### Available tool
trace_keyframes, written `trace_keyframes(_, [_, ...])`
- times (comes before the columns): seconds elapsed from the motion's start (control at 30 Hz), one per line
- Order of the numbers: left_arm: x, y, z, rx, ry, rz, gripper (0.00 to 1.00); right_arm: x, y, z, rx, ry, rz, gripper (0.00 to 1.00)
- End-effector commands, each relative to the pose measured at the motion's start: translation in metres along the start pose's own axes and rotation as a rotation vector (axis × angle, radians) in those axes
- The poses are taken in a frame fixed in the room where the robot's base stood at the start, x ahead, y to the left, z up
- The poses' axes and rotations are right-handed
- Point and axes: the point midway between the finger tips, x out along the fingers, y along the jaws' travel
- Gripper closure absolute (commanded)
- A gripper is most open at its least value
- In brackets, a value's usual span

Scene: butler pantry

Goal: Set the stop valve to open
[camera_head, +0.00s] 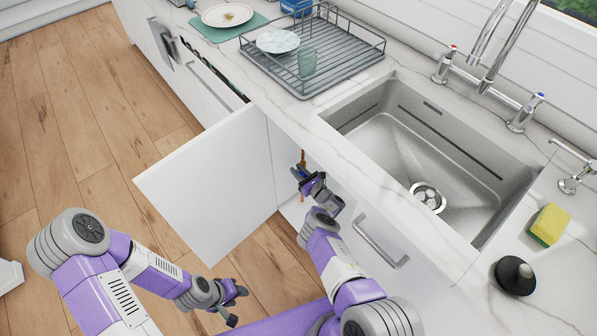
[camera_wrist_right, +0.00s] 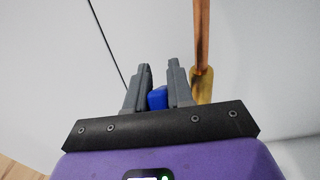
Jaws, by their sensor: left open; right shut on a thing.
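The stop valve is under the sink, on a vertical copper pipe with a brass fitting (camera_wrist_right: 203,82) in the right wrist view. Its blue handle (camera_wrist_right: 157,97) sits between the fingers of my right gripper (camera_wrist_right: 160,85), which is shut on it. In the head view my right gripper (camera_head: 303,174) reaches into the open cabinet beside the copper pipe (camera_head: 303,157). The rest of the valve body is hidden by the gripper. My left gripper (camera_head: 236,303) is open and empty, low above the wooden floor.
The open white cabinet door (camera_head: 215,185) stands left of my right arm. A closed front with a metal handle (camera_head: 380,242) is to the right. Above are the sink (camera_head: 390,150), dish rack (camera_head: 345,50), sponge (camera_head: 549,225) and black stopper (camera_head: 515,275).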

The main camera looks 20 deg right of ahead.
Motion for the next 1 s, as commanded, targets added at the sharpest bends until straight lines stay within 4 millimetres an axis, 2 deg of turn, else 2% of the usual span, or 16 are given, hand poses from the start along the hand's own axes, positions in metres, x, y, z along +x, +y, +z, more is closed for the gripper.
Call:
trace_keyframes(0.23, [-0.015,0.006,0.001,0.000,0.000,0.000,0.57,0.008,0.001,0.009,-0.003,0.168,0.002,1.00])
trace_keyframes(0.47, [-0.019,0.007,0.001,0.000,0.000,0.000,0.57,0.015,0.001,0.009,-0.001,0.342,0.002,1.00])
trace_keyframes(0.87, [-0.019,0.007,0.001,0.000,0.000,0.000,0.57,0.015,0.000,0.006,0.001,0.377,0.000,1.00])
trace_keyframes(0.9, [-0.019,0.007,0.001,0.000,0.000,0.000,0.57,0.015,0.000,0.006,0.001,0.377,0.000,0.72])
trace_keyframes(1.0, [-0.019,0.007,0.001,0.000,0.000,0.000,0.57,0.015,0.000,0.007,0.000,0.376,0.000,0.57])
